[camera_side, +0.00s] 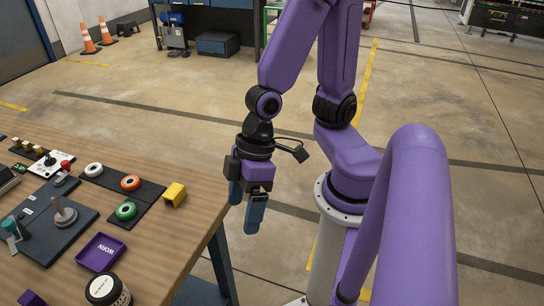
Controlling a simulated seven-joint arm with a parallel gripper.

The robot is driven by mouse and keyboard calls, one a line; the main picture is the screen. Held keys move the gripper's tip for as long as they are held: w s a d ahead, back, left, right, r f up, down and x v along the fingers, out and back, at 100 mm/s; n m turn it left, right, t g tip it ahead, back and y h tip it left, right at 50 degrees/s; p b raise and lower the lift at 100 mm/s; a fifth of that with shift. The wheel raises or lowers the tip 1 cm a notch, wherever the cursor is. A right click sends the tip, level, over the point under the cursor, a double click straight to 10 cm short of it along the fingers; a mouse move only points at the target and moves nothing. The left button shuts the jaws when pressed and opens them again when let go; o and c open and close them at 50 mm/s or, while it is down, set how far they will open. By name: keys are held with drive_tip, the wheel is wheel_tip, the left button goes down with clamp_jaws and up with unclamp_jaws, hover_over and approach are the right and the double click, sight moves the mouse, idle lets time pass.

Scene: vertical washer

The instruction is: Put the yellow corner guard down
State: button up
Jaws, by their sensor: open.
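The yellow corner guard (174,194) sits on the wooden table (195,222) near its right edge, at the right end of the dark strip with the rings. My gripper (245,214) hangs to the right of the guard, pointing down with its blue-grey fingers apart. It is empty and does not touch the guard. In the picture it lies at or just past the table's edge; its exact height above the table I cannot tell.
White, orange and green rings (126,211) lie on dark mats left of the guard. A purple tray (100,252), a round black jar (107,291) and a dark plate with a peg (64,214) stand nearer the front.

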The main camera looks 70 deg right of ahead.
drive_tip(key=s+d+r+n+h, duration=0.2)
drive_tip(key=d+r, duration=0.3)
drive_tip(key=d, duration=0.4)
drive_tip(key=shift+n+g+h, duration=0.4)
drive_tip(key=shift+n+h, duration=0.4)
drive_tip(key=shift+n, duration=0.1)
drive_tip(key=shift+s, duration=0.1)
